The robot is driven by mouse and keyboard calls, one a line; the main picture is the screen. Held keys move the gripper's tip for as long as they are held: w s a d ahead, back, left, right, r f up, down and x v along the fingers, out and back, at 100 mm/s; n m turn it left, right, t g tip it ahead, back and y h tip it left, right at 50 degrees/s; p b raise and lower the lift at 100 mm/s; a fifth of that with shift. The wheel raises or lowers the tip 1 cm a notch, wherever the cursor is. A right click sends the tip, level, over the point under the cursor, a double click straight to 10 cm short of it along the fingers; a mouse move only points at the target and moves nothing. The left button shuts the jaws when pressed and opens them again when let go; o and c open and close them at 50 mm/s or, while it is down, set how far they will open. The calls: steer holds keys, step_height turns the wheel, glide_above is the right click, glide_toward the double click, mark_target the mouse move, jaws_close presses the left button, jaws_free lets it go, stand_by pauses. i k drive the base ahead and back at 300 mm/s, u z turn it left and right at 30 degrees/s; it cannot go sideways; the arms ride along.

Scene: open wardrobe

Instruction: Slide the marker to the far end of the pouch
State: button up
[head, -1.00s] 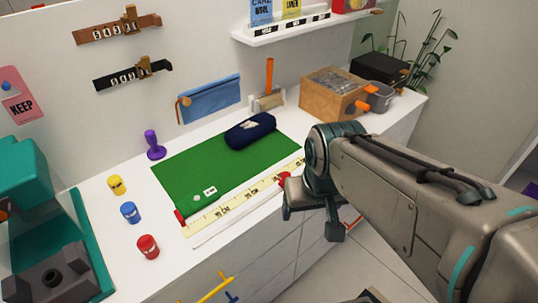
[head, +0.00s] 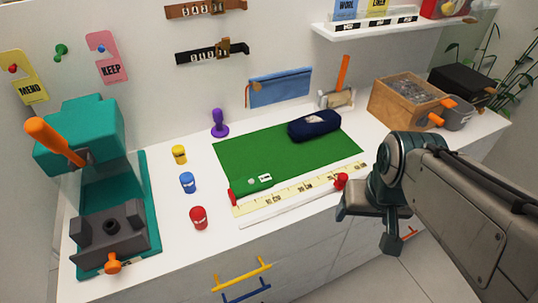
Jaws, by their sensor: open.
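A red marker (head: 341,181) sits on the rail along the front of the yellow measuring strip (head: 288,191), toward its right end. A dark navy pouch (head: 314,126) lies on the back right part of the green mat (head: 245,157), behind the strip. A red stop (head: 232,198) stands at the strip's left end. My gripper (head: 371,222) is open and empty, pointing down just in front of and right of the marker, by the counter's front edge. It appears apart from the marker.
Yellow (head: 179,155), blue (head: 187,183) and red (head: 198,218) pots stand left of the mat. A purple stamp (head: 219,124) stands behind them. A teal press (head: 95,150) fills the far left. A wooden box (head: 402,103) and grey bin (head: 457,112) are at right. A blue zip pouch (head: 280,88) hangs at the back.

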mark_target(340, 184)
steer(key=u, duration=0.1)
steer(key=k, duration=0.45)
steer(key=z, duration=0.8)
steer(key=i, duration=0.75)
steer(key=u, duration=0.55)
